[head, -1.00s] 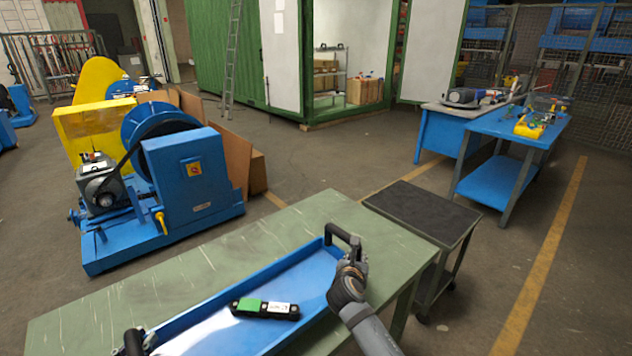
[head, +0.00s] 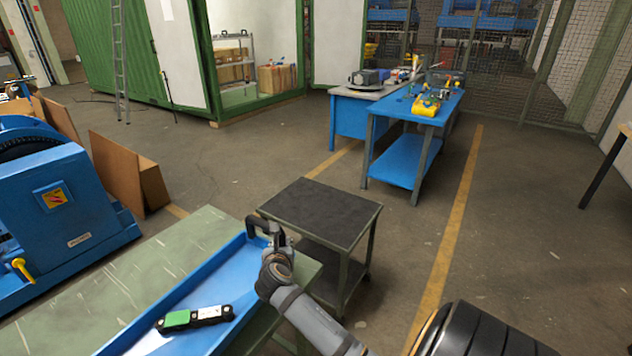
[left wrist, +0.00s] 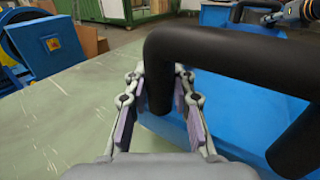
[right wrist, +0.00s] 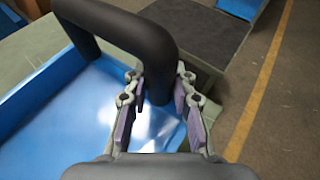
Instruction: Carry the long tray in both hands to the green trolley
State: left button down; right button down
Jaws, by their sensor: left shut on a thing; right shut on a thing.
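The long blue tray (head: 218,277) lies over the pale green bench top, with its far end near the bench's right end. I cannot tell whether it touches the bench. My right gripper (head: 274,243) is shut on the black handle (head: 256,226) at that end; its fingers (right wrist: 160,88) straddle one handle leg. My left gripper (left wrist: 158,88) is shut on the other black handle (left wrist: 225,48); it is outside the head view. A black part with green and white faces (head: 194,318) lies in the tray. The trolley (head: 325,208), dark-topped with a grey-green frame, stands just beyond the bench.
The bench (head: 150,262) is bare beside the tray. A blue machine (head: 60,210) and brown boards (head: 125,172) stand at the left. A blue workbench (head: 405,150) with tools stands behind the trolley. Floor with a yellow line (head: 455,220) is free at the right.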

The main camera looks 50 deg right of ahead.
aim_at(321, 207)
jog(key=l+u, duration=0.1)
jog(key=l, duration=0.6)
jog(key=l+u, duration=0.1)
jog(key=l, duration=0.6)
jog(key=k+l+u, duration=0.15)
jog(key=l, duration=0.55)
jog(key=l+u, duration=0.15)
jog(key=l, duration=0.9)
jog(key=l+u, duration=0.15)
jog(key=l, duration=0.85)
jog(key=i+l, duration=0.1)
jog(key=l, duration=0.3)
jog(key=i+l+u, duration=0.1)
jog(key=l, duration=0.35)
jog(key=i+l, duration=0.1)
jog(key=l, duration=0.3)
